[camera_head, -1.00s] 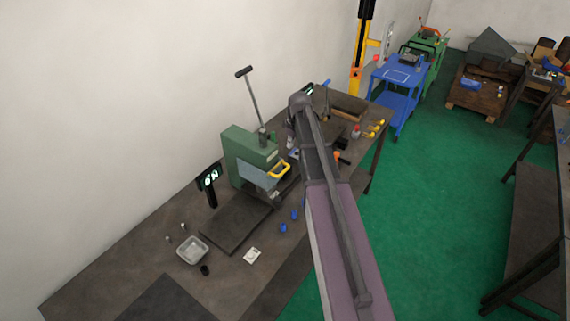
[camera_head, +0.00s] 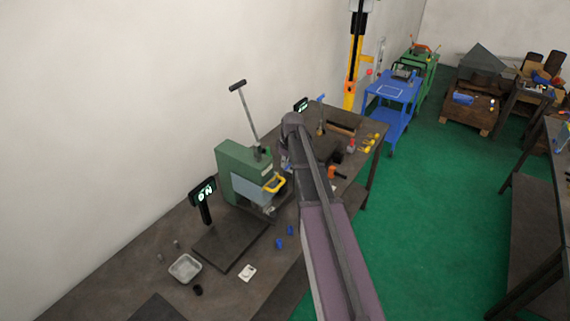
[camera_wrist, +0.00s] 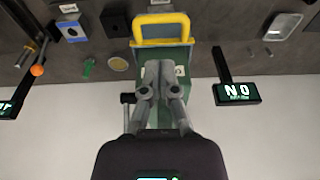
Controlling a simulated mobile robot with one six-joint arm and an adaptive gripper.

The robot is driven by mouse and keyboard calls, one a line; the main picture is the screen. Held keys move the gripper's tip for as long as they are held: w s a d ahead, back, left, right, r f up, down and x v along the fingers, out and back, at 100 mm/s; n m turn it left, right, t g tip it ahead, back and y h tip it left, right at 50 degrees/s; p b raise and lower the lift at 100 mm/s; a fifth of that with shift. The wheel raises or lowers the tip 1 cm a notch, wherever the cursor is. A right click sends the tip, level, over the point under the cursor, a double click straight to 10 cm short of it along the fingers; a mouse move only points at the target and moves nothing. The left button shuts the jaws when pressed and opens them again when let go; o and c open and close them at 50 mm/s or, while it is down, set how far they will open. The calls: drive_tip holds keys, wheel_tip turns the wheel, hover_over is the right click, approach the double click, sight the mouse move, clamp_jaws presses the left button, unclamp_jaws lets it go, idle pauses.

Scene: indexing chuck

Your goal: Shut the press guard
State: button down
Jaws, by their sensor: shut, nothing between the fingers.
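The green press (camera_head: 238,158) stands on the workbench, with a long lever rising from its top. Its guard is a pale, see-through panel (camera_head: 247,190) on the front, with a yellow handle (camera_head: 273,184). In the wrist view the yellow handle (camera_wrist: 160,29) is a wide loop just beyond my fingertips. I cannot tell the guard's exact angle. My gripper (camera_wrist: 158,66) is shut and empty over the press, with its tips a little short of the handle in the picture; contact is unclear. In the head view my arm hides most of my gripper.
A lit display (camera_head: 203,196) stands close left of the press. A dark plate (camera_head: 228,238), a clear tray (camera_head: 185,267) and blue pieces (camera_head: 279,243) lie on the bench in front. An orange-tipped item (camera_wrist: 37,70) and a blue box (camera_wrist: 72,28) show in the wrist view.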

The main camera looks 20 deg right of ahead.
sight(280, 184)
drive_tip(key=shift+w+a+f+b, duration=0.15)
drive_tip(key=shift+w+f+b, duration=0.1)
drive_tip(key=shift+f+b, duration=1.45)
drive_tip(key=shift+w+a+f+b, duration=0.2)
drive_tip(key=shift+w+f+b, duration=0.1)
drive_tip(key=shift+f+b, duration=1.45)
drive_tip(key=shift+w+a+f+b, duration=0.15)
drive_tip(key=shift+w+f+b, duration=0.1)
drive_tip(key=shift+f+b, duration=1.45)
drive_tip(key=shift+f, duration=0.15)
drive_tip(key=shift+f, duration=0.1)
wheel_tip(280, 184, down, 8)
drive_tip(key=b, duration=0.8)
drive_tip(key=shift+s, duration=0.3)
drive_tip(key=shift+s, duration=0.1)
